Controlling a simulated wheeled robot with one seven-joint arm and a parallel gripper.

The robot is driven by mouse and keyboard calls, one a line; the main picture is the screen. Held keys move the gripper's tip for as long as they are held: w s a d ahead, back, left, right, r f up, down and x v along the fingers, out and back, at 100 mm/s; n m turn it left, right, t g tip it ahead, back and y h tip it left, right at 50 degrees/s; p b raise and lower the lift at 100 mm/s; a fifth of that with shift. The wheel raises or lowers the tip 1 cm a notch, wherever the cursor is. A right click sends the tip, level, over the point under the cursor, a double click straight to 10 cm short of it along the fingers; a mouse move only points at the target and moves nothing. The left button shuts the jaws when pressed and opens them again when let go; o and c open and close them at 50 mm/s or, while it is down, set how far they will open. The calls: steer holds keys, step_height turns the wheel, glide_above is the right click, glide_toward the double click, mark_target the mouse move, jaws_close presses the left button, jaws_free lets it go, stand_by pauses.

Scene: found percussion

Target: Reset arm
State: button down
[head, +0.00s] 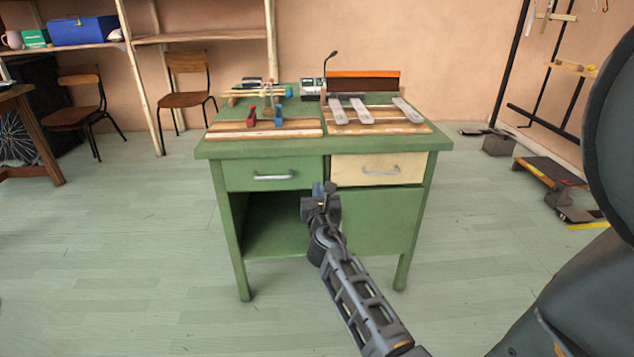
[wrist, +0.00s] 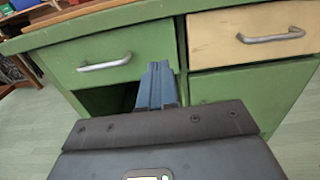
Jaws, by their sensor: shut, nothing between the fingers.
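My gripper (head: 325,190) is in front of the green desk (head: 222,210), below its top, near the gap between the two drawers. In the wrist view its blue fingers (wrist: 157,85) are together and hold nothing. The left drawer (head: 273,173) is green with a metal handle, and the right drawer (head: 378,169) is cream with a metal handle. Both drawers look shut. My gripper appears apart from the desk, though the exact distance is hard to tell.
The desk top carries a wooden board (head: 232,131) with red and blue pieces and another with grey metal bars (head: 361,110). Chairs (head: 186,90) stand behind at left. A black rack (head: 540,110) and low items stand at right. The floor (head: 140,260) left of the desk is clear.

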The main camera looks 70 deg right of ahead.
steer(key=shift+s+a, duration=0.15)
steer(key=shift+a, duration=0.25)
steer(key=s+a+f+m+t+y, duration=0.1)
steer(key=a+f+m+t+y, duration=0.15)
steer(key=a, duration=0.75)
steer(key=a+f+m+t+y, duration=0.2)
steer(key=a+f+y, duration=0.15)
steer(key=a, duration=0.55)
steer(key=s+a+m+t+y, duration=0.1)
steer(key=s+a+m+y, duration=0.2)
steer(key=a, duration=0.5)
steer(key=s+a+m+t+y, duration=0.1)
steer(key=s+a+m+y, duration=0.15)
steer(key=s+a, duration=0.4)
steer(key=s+a+r+m+t+y, duration=0.1)
steer(key=s+a+r+m+y, duration=0.4)
steer(key=s+a+r+m, duration=0.7)
step_height(320, 180, up, 14)
steer(key=a+p, duration=0.1)
steer(key=p, duration=1.2)
steer(key=shift+w+m, duration=0.3)
steer(key=shift+w, duration=0.05)
